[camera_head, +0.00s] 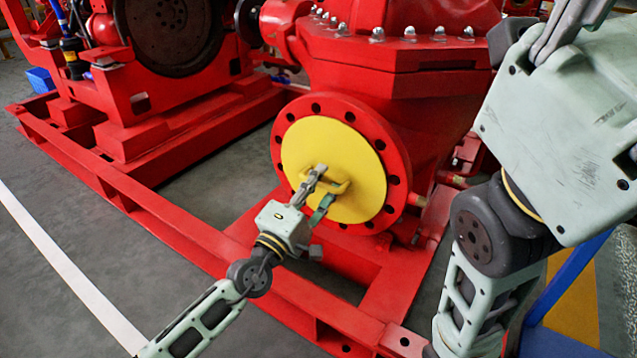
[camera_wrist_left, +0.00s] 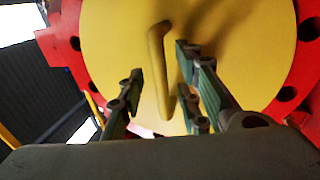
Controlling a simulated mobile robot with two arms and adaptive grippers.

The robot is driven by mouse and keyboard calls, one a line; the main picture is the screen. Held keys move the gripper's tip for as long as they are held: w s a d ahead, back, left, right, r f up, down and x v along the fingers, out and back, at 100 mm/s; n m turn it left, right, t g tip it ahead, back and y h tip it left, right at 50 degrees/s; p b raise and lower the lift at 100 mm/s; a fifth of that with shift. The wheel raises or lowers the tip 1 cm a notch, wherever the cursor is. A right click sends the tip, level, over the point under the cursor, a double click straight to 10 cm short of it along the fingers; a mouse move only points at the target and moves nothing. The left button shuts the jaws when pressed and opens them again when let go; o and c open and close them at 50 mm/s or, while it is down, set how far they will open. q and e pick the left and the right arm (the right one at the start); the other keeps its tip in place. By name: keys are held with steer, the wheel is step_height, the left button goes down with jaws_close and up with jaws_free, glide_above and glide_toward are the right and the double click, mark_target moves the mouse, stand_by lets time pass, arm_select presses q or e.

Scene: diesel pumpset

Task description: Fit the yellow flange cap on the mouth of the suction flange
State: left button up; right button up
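The yellow flange cap (camera_head: 305,150) is a round disc with a bar handle (camera_head: 339,187) on its front. It covers the middle of the red suction flange (camera_head: 401,160), whose ring of bolt holes shows around it. I cannot tell whether the cap touches the flange face. The flange mouth is hidden behind the cap. My left gripper (camera_head: 320,190) is at the handle. In the left wrist view its fingers (camera_wrist_left: 165,100) stand apart, with the handle (camera_wrist_left: 158,70) between them and a gap on the left side. My right gripper (camera_head: 555,35) is raised at upper right, its fingers partly cut off.
The red pump casing (camera_head: 395,90) with a row of bolts rises above the flange. A red base frame (camera_head: 190,235) runs below and to the left. The grey floor at lower left is clear, with a white line (camera_head: 65,265). A blue box (camera_head: 40,80) lies at far left.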

arm_select(q)
steer(key=shift+o, duration=0.3)
steer(key=shift+f, duration=0.1)
steer(key=o, duration=0.4)
steer(key=v, duration=0.7)
steer(key=shift+s+a, duration=0.15)
steer(key=shift+s, duration=0.05)
stand_by(0.6)
steer(key=shift+p, duration=0.3)
